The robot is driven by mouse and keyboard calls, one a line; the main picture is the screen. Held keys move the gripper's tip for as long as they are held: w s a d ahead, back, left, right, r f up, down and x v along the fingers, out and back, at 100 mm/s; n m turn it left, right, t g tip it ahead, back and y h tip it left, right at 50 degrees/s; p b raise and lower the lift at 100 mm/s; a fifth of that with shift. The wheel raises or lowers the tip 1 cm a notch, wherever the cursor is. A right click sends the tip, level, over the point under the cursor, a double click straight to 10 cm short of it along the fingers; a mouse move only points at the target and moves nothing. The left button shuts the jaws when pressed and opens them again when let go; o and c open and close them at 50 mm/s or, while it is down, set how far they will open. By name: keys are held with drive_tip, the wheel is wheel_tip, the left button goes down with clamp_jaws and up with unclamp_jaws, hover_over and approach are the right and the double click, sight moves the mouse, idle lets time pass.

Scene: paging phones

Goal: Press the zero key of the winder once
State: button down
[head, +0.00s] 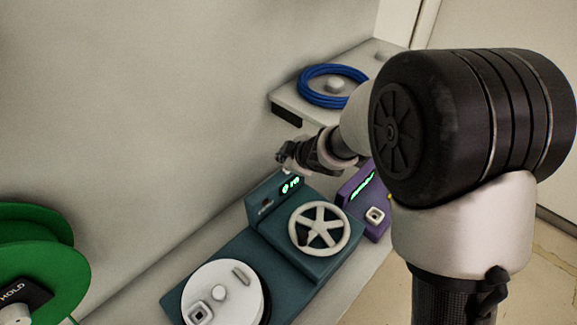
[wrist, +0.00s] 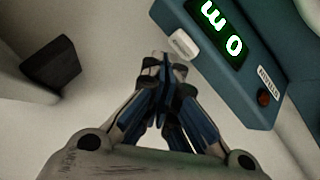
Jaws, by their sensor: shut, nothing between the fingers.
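The teal winder (head: 275,262) stands along the wall in the head view, with a pale spoked handwheel (head: 319,228) and a green lit display (head: 291,185). In the wrist view the winder's housing (wrist: 232,92) fills the upper right, with its display (wrist: 222,32) partly cut off. A white key (wrist: 184,43) sits on the housing's edge beside the display; I see no readable marking on it. My gripper (head: 285,157) is above the display end of the winder. In the wrist view the gripper (wrist: 163,65) is shut and empty, its tips close to the white key; contact cannot be told.
A red button or lamp (wrist: 263,98) sits beside a small label on the winder. A white round disc (head: 222,296) lies at its near end. A purple device (head: 367,213) stands to the right. A blue cable coil (head: 333,86) lies on a shelf behind. A green reel (head: 42,255) is at left.

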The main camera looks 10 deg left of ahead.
wheel_tip(320, 180, up, 5)
drive_tip(key=p, duration=0.5)
drive_tip(key=shift+r, duration=0.1)
idle(0.7)
